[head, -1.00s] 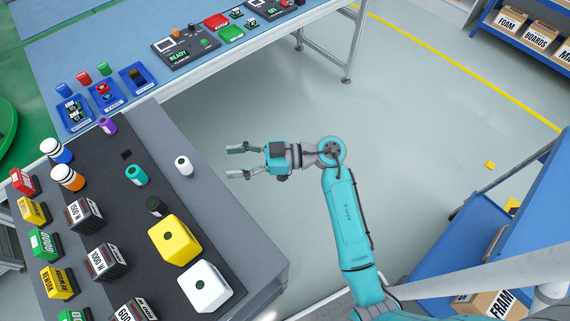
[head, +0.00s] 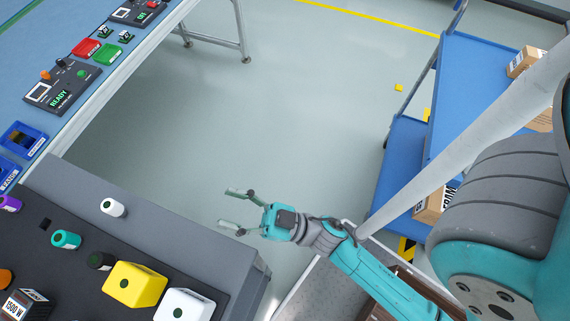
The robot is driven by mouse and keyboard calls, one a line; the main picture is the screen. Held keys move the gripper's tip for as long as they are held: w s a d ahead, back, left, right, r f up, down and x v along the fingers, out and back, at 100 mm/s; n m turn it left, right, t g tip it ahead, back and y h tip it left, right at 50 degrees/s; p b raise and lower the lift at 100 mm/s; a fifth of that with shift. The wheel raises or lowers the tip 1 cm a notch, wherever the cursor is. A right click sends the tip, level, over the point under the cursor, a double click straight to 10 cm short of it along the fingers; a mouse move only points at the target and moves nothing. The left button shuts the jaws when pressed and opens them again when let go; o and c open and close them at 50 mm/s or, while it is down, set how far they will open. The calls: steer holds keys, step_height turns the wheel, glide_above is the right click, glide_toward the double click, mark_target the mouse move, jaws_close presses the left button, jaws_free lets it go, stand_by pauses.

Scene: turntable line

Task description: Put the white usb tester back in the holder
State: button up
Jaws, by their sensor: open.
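A small white cylinder with a dark green end, which I take to be the white usb tester (head: 113,208), stands on the grey bench top, off the dark holder panel. The dark holder panel (head: 75,268) lies to its lower left and has an empty square opening (head: 45,223). My gripper (head: 232,208) is open and empty, its fingers pointing left. It is over the floor beyond the bench's right edge, well to the right of the white cylinder and not touching anything.
On the panel are a purple cylinder (head: 10,203), a teal one (head: 66,239), a dark one (head: 100,260), a yellow block (head: 134,284) and a white block (head: 184,305). A blue-topped table (head: 110,70) stands at the upper left. A blue cart (head: 470,90) is at the right.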

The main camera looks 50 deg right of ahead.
steer(key=s+d+f+m+g+h, duration=0.2)
steer(key=s+d+f+h, duration=0.1)
steer(key=s, duration=0.5)
steer(key=s+d+f+m+g+h, duration=0.2)
steer(key=s+d+h, duration=0.3)
steer(key=s+h, duration=0.3)
steer(key=shift+s+f+m+g, duration=0.4)
steer(key=shift+s+m+g, duration=0.25)
steer(key=shift+m+g, duration=0.15)
steer(key=shift+d, duration=0.1)
